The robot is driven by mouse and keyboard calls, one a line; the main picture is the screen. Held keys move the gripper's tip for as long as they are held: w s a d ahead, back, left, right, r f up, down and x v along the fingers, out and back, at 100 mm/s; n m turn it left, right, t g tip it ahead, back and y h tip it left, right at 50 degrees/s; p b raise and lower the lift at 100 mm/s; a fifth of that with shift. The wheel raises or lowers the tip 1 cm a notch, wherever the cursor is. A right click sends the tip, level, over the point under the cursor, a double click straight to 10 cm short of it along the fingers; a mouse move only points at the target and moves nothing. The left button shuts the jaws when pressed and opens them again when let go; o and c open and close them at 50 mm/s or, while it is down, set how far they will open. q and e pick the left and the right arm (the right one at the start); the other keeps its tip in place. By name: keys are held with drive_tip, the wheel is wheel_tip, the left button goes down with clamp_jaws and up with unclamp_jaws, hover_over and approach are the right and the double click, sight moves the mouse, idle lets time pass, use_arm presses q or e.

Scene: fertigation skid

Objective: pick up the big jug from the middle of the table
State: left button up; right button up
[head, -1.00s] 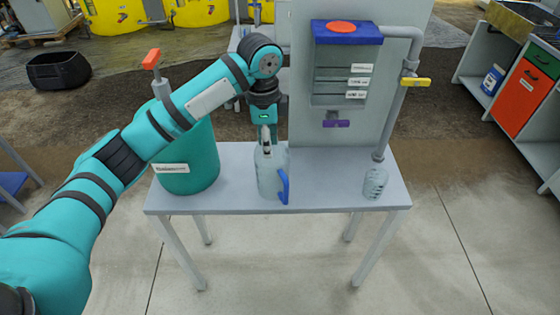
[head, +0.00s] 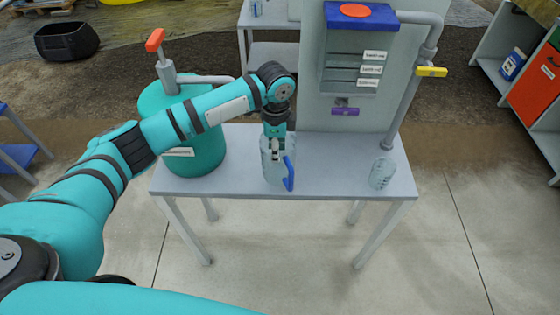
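The big jug (head: 273,173), clear with a blue handle, stands upright at the middle of the grey table (head: 330,182) in the head view. My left gripper (head: 275,150) points down at the jug's top, with its fingers at the neck. The fingers are small and overlap the jug, so I cannot tell whether they are closed on it. The jug appears to rest on the table. My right gripper is not in view.
A green tank (head: 190,150) with a red-handled tap stands left of the jug. A small clear jug (head: 382,173) stands at the right under a grey pipe (head: 404,105). A panel with a purple valve (head: 345,112) rises behind.

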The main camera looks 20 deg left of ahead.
sight(276, 166)
use_arm(q)
drive_tip(key=f, duration=0.1)
drive_tip(key=f+p, duration=0.1)
drive_tip(key=f, duration=0.3)
drive_tip(key=shift+s+f, duration=0.15)
drive_tip(key=shift+s, duration=0.2)
drive_tip(key=c, duration=0.6)
clamp_jaws()
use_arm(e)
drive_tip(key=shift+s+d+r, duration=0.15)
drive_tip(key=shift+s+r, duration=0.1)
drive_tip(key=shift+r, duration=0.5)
